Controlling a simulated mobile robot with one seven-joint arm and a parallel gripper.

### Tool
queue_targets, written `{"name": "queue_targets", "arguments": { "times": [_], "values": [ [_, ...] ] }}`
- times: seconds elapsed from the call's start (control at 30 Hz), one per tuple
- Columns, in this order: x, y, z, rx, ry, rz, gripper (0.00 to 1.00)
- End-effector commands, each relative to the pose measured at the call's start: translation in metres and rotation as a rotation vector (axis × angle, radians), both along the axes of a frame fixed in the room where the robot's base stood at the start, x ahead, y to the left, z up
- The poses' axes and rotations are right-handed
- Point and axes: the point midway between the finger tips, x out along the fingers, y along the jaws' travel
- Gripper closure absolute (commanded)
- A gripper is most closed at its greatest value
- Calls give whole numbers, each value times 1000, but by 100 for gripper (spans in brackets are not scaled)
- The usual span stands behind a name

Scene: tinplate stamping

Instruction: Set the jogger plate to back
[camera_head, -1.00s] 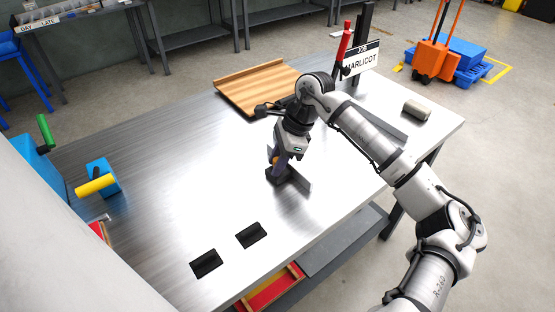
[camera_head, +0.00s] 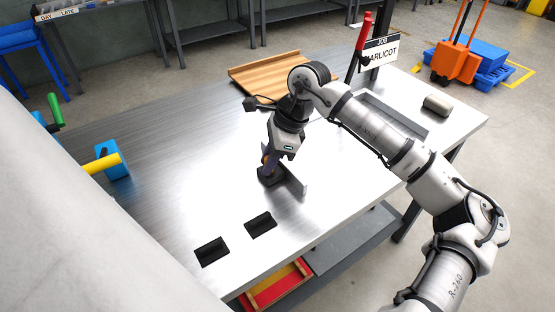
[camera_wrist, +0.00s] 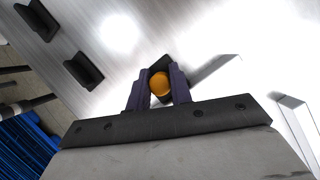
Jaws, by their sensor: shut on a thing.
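My gripper (camera_head: 267,168) is low over the steel table, its purple fingers shut on a round orange knob (camera_wrist: 160,83). The knob sits on a dark base (camera_head: 266,180). A thin grey upright plate (camera_head: 296,182) stands right beside the base in the head view, and it seems to be the jogger plate. A grey strip (camera_wrist: 212,68) beside the fingers in the wrist view may be the same plate. Whether plate and base are joined is hidden by the fingers. No back mark is readable.
Two black brackets (camera_head: 260,224) stand toward the table's near-left edge; they also show in the wrist view (camera_wrist: 83,70). A wooden board (camera_head: 265,78), a job sign (camera_head: 381,52) and a grey cylinder (camera_head: 437,105) are farther off. A yellow handle (camera_head: 102,163) is at left.

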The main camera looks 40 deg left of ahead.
Motion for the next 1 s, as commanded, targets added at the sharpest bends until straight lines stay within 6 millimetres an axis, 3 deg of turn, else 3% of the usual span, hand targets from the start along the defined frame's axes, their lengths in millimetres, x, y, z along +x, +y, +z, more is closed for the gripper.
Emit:
{"name": "queue_targets", "arguments": {
  "times": [0.2, 0.23, 0.37, 0.77, 1.0],
  "values": [
    [-5, 1, 0, 0, 10, 11, 100],
    [-5, 1, 0, 0, 9, 11, 75],
    [-4, 1, 0, -1, 8, 10, 58],
    [0, -1, 6, -1, 4, 6, 57],
    [13, -13, 48, 0, 1, 4, 57]
  ]
}}
